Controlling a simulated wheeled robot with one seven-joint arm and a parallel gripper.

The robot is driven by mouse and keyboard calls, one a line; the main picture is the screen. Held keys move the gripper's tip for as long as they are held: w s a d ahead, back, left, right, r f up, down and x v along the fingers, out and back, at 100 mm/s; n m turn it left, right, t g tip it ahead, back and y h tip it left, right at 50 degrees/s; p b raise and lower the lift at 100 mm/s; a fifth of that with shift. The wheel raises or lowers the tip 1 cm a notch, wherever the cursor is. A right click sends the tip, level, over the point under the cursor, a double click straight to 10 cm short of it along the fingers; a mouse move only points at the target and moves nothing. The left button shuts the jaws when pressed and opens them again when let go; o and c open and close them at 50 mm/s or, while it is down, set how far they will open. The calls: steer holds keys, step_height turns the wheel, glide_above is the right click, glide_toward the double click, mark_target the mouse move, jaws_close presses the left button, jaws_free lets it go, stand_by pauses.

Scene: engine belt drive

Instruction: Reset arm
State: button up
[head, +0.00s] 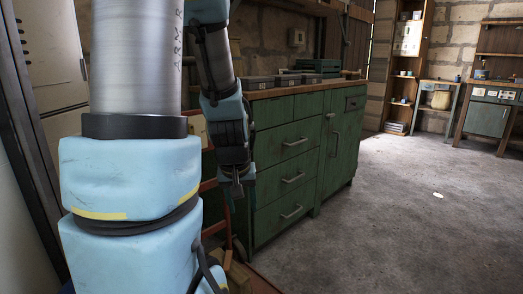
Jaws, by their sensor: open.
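My arm fills the left of the head view, with light blue covers and a grey metal link. My gripper (235,196) hangs at the arm's far end, pointing down in front of the left end of the green cabinet. It is small and dark here, and its jaws are open with nothing seen between them. It hangs below the level of the worktop.
A green drawer cabinet (290,160) with a wooden worktop stands close beside my gripper. A red frame (209,186) stands low behind the arm. A wooden shelf (405,70) and a workbench (490,110) stand far back. The concrete floor (410,230) at right is mostly clear.

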steer(key=s+a+m+g, duration=0.2)
steer(key=s, duration=0.4)
step_height(320, 180, up, 27)
steer(key=p, duration=2.6)
steer(key=shift+y, duration=0.3)
steer(key=shift+w, duration=0.1)
